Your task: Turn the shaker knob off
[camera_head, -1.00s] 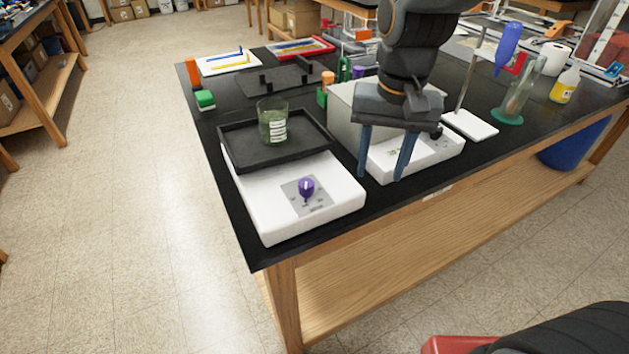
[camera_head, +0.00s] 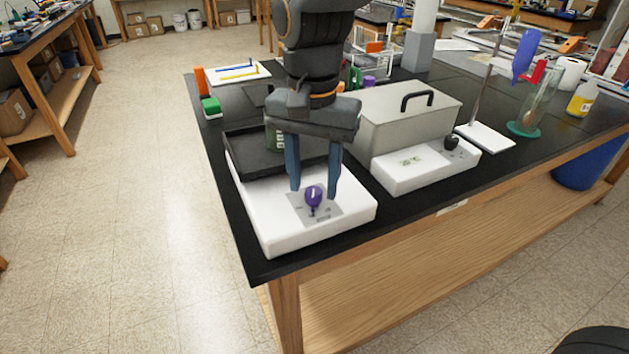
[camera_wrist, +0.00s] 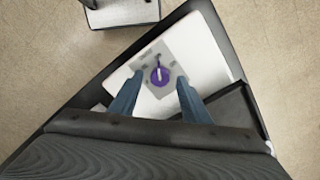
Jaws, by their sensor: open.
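The shaker (camera_head: 268,212) is a white box with a black tray (camera_head: 250,163) on top, at the table's front left corner. Its purple knob (camera_head: 313,196) sits on a grey panel on the front part, with a white mark on it. My gripper (camera_head: 313,192) is open, its two blue fingers pointing down on either side of the knob in the head view. In the wrist view the knob (camera_wrist: 160,76) shows beyond and between the fingertips (camera_wrist: 158,88). I cannot tell whether the fingers touch it. A glass beaker on the tray is mostly hidden behind my gripper.
A grey lidded bath (camera_head: 410,125) with a white base and black knob (camera_head: 452,142) stands to the right. A stand with a white foot (camera_head: 486,137) and a glass cylinder (camera_head: 540,100) are further right. The floor left of the table is clear.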

